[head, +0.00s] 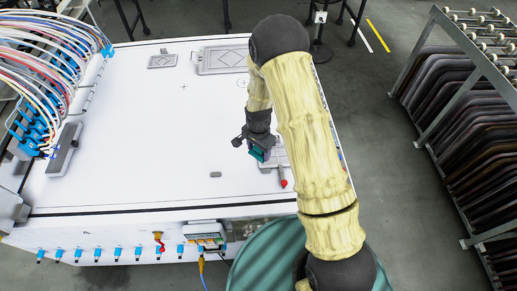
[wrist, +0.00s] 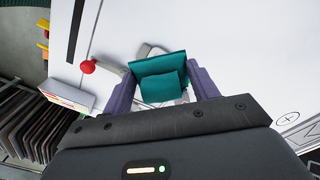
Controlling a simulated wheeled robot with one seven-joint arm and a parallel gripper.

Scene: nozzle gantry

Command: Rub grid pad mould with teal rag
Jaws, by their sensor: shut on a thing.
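My gripper (head: 250,147) is shut on the teal rag (head: 257,154) near the front right of the white table. In the wrist view the folded teal rag (wrist: 160,78) sits between the two purple-grey fingers. A grey plate-like mould (head: 278,155) lies on the table beside and under the gripper, partly hidden by my arm. I cannot tell if it is the grid pad mould, or whether the rag touches it. Two other grey moulds lie at the back: a small one with a diamond mark (head: 162,61) and a larger one (head: 222,60).
A red-knobbed lever (head: 284,183) stands close to the gripper; its red knob shows in the wrist view (wrist: 87,67). A small grey block (head: 215,174) lies to the left. Hoses (head: 50,55) crowd the left edge. A rack (head: 455,110) stands right. The table's middle is clear.

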